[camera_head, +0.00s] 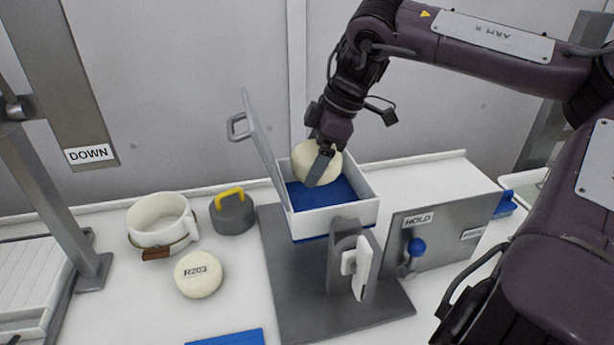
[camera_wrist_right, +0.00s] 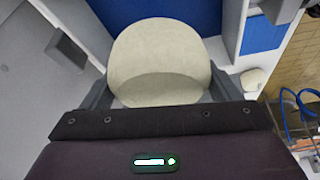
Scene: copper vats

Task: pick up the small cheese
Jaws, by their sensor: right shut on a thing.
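A round cream cheese (camera_head: 309,163) is between the fingers of my right gripper (camera_head: 324,163), at the open white box (camera_head: 340,215) with a blue inside. In the right wrist view, the same cheese (camera_wrist_right: 162,62) fills the space between the two fingers of my right gripper (camera_wrist_right: 160,95), which is shut on it. I cannot tell whether the cheese touches the box floor. A second round cheese (camera_head: 198,275), marked R203, lies flat on the white counter at the front left. My left gripper is not in view.
The box stands on a grey base plate (camera_head: 285,300), its grey lid (camera_head: 262,150) tilted open at the left. A white pot (camera_head: 160,222) and a grey weight with yellow handle (camera_head: 232,212) stand to the left. A grey panel marked HOLD (camera_head: 440,240) is at right.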

